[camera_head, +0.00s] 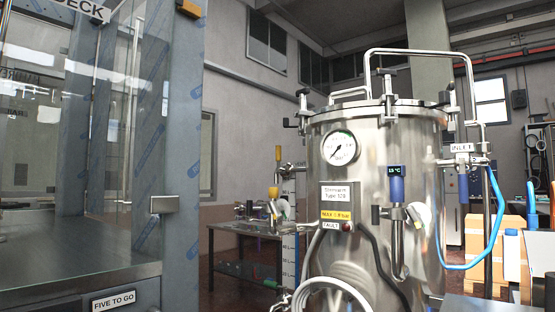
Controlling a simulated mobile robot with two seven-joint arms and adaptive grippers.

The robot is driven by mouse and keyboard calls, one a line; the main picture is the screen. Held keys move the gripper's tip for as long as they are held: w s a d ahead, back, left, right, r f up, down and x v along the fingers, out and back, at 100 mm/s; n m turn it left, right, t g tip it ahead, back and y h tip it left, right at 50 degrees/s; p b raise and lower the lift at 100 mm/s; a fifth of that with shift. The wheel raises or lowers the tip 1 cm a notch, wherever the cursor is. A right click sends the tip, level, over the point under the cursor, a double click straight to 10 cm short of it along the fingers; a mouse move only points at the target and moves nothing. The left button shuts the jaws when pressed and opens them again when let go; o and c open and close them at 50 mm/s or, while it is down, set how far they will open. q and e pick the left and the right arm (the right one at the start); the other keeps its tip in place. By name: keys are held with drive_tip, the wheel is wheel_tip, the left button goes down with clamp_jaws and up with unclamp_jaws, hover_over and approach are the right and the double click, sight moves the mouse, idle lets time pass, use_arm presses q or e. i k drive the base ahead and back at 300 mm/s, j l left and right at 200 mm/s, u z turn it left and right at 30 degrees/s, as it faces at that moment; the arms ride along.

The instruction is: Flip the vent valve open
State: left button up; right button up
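A large steel pressure tank (375,215) stands right of centre with a clamped lid and a round gauge (339,148). No label reading "vent" is legible, so I cannot tell which fitting is the vent valve. A small valve-like fitting (302,122) sticks out at the tank's upper left. A valve under an "INLET" label (461,148) is on the right, joined to a blue hose (497,215). A blue-bodied fitting (397,188) with a small display is on the tank's front. Neither of my grippers is in view.
A glass-fronted cabinet (75,205) fills the left side, with a "FIVE TO GO" label. A low metal table (245,228) stands behind, between cabinet and tank. Cardboard boxes (482,237) are at the right. Hoses hang before the tank's lower front.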

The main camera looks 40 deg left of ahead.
sight(279, 148)
drive_tip(key=j+z, duration=0.45)
drive_tip(key=j, duration=2)
